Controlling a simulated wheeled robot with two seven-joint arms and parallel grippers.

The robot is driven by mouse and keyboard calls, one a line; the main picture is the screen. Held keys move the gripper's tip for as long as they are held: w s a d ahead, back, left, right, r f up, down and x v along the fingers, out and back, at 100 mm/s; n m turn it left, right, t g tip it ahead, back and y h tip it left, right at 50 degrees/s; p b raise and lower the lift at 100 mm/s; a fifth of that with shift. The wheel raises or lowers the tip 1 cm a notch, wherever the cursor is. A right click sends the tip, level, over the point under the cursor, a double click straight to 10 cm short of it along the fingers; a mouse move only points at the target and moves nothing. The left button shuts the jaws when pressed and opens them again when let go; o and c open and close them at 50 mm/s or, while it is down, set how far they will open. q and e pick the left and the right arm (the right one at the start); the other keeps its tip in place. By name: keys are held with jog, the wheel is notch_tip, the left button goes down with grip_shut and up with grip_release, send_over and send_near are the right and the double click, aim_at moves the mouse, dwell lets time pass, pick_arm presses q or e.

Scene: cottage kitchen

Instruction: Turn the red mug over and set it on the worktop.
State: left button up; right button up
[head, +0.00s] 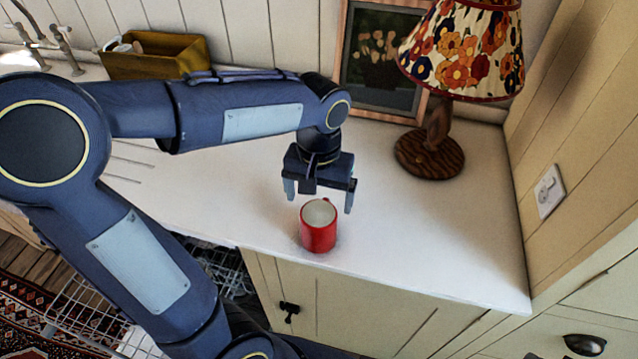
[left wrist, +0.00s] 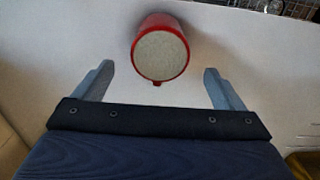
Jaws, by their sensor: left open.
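The red mug (head: 318,230) stands on the white worktop (head: 440,235) near its front edge.
A lamp with a floral shade (head: 465,48) and wooden base (head: 430,155) stands behind right. A framed picture (head: 378,55) leans at the wall. A yellow-brown box (head: 155,58) is at the back left, near a tap (head: 45,40). An open dishwasher rack (head: 90,310) lies below left. The worktop right of the mug is clear.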

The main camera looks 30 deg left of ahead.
pick_arm(q)
notch_tip(320, 180, up, 2)
jog(key=shift+r, duration=0.2)
jog(key=shift+s+r, duration=0.15)
jog(key=shift+r, duration=0.1)
jog(key=s+d+f+m+t+h, duration=0.1)
jog(key=s+t, duration=0.4)
jog(key=s, duration=0.7)
jog(key=shift+f+t+h, duration=0.3)
jog(key=shift+f+h, duration=0.25)
jog(key=shift+h, duration=0.85)
